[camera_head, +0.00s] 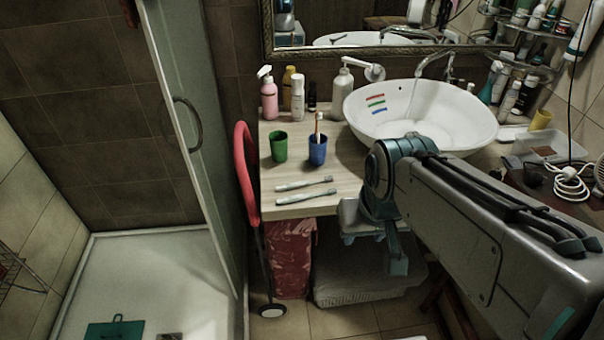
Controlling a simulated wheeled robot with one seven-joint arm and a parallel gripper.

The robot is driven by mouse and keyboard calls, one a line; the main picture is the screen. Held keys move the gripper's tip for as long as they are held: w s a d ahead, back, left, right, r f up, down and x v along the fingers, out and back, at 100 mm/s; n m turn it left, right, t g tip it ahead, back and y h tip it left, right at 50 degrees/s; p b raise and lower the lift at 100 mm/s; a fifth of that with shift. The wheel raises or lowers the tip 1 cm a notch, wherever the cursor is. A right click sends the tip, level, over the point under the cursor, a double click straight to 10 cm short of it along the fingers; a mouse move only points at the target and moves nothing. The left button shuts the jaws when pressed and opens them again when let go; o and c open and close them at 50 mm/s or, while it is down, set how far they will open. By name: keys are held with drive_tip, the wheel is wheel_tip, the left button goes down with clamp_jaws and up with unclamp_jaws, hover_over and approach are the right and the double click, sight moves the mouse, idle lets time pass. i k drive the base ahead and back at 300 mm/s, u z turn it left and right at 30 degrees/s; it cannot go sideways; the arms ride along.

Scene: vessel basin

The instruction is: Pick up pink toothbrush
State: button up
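A toothbrush with a pinkish-orange handle (318,124) stands nearly upright in a blue cup (317,151) on the wooden counter; its lower part is hidden inside the cup. Two grey-teal toothbrushes lie flat near the counter's front edge, an upper one (304,184) and a lower one (307,197). A green cup (279,147) stands left of the blue cup. My gripper (374,244) hangs at the counter's front edge, right of and below the cups and apart from them. My arm partly covers it, so its finger opening is unclear.
A white vessel basin (421,112) stands right of the cups. A pink pump bottle (268,97) and other bottles stand behind. The wooden counter (288,213) is bare around the flat toothbrushes. A glass shower door (190,120) is at left.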

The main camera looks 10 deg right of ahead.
sight(293, 186)
drive_tip(key=z, duration=0.6)
drive_tip(key=i, duration=0.7)
drive_tip(key=u, duration=1.75)
